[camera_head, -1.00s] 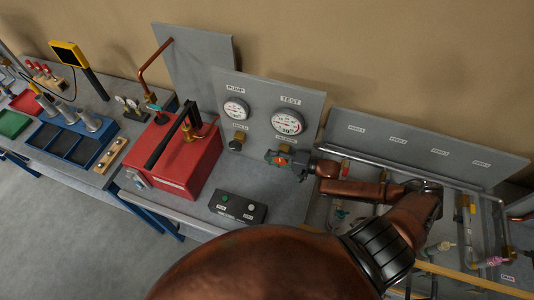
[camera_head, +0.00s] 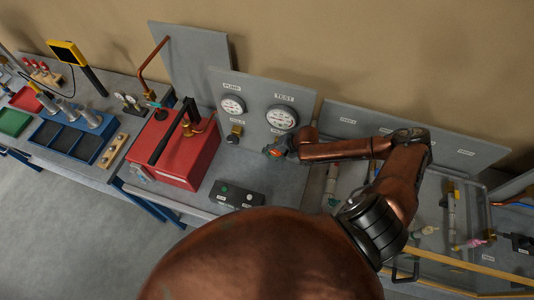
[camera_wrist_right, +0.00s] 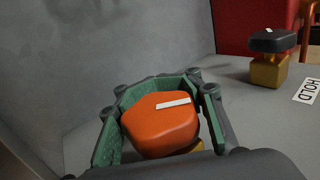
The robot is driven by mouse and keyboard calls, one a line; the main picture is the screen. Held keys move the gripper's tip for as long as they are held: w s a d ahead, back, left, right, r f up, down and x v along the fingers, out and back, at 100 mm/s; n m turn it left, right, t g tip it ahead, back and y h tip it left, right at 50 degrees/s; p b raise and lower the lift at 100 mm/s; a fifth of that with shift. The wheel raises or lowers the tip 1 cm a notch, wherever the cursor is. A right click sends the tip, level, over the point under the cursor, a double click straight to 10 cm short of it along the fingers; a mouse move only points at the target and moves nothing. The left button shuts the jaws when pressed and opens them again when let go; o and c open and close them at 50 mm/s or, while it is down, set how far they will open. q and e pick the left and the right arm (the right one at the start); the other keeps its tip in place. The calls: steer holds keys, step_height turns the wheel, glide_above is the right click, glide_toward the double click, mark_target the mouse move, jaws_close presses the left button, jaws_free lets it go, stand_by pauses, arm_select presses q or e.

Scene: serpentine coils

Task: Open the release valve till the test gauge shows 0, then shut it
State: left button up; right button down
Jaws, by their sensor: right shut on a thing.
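The test gauge (camera_head: 282,117) is the right-hand round dial on the grey panel; its needle is too small to read surely. Below it, my right gripper (camera_head: 275,151) is at the release valve. In the right wrist view, the valve's orange knob (camera_wrist_right: 160,126) with a white mark sits between the green-padded fingers of my right gripper (camera_wrist_right: 158,118). The fingers are closed around the knob, and a little brass shows beneath it. The white mark lies nearly level in that view. My left gripper is not in view.
The pump gauge (camera_head: 232,105) and the hold valve (camera_head: 235,133) are left of the test gauge. The hold valve's black knob (camera_wrist_right: 273,40) also shows in the wrist view. A red pump box (camera_head: 178,152) and a dark button box (camera_head: 236,195) stand on the bench.

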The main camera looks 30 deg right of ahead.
steer(key=shift+s+d+f+g+h, duration=0.1)
steer(key=shift+d+g+h, duration=0.2)
steer(key=shift+h, duration=0.1)
stand_by(0.3)
steer(key=c, duration=1.5)
jaws_free()
steer(key=shift+s, duration=0.1)
steer(key=shift+a, duration=0.1)
steer(key=v, duration=1.2)
